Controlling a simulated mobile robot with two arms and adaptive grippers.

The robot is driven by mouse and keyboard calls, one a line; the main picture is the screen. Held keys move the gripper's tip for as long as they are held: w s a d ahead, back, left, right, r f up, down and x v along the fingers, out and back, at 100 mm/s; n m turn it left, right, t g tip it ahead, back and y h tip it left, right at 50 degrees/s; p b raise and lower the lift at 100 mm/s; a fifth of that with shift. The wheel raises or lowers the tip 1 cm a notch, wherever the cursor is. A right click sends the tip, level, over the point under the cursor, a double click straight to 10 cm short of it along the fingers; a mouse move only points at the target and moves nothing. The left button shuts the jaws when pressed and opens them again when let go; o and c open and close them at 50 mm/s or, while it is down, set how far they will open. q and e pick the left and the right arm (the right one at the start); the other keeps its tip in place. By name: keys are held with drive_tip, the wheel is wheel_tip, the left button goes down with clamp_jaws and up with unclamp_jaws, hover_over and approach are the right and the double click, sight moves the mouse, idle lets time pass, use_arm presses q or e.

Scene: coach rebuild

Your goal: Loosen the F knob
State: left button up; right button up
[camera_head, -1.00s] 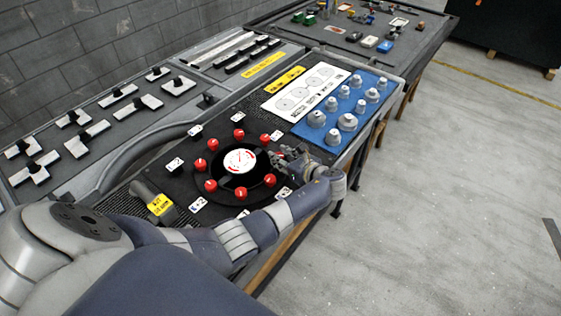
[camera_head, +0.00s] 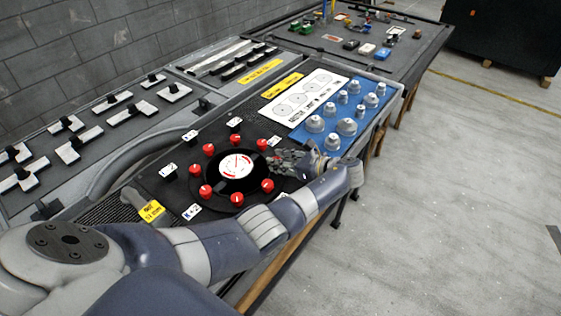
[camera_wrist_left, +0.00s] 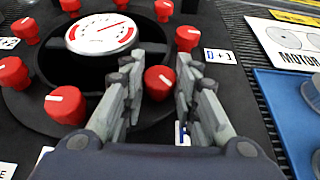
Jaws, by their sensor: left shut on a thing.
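A ring of several red knobs surrounds a round white gauge (camera_head: 236,165) on a black disc. My left gripper (camera_head: 280,160) is at the right side of this ring in the head view. In the left wrist view, its two fingers (camera_wrist_left: 160,75) straddle one red knob (camera_wrist_left: 160,83) and are closed on it. The gauge (camera_wrist_left: 101,34) lies just beyond. I cannot read a letter F at this knob; a white label below it is partly covered by the right finger. In the head view the gripper hides the held knob. My right gripper is not in view.
Neighbouring red knobs (camera_wrist_left: 66,105) and (camera_wrist_left: 188,38) stand close on both sides of the fingers. A blue panel with grey knobs (camera_head: 346,127) lies to the right. Slider panels (camera_head: 82,145) and a grey tube run along the left. Open floor lies right of the bench.

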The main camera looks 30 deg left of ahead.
use_arm(q)
drive_tip(key=o, duration=1)
drive_tip(key=v, duration=1.2)
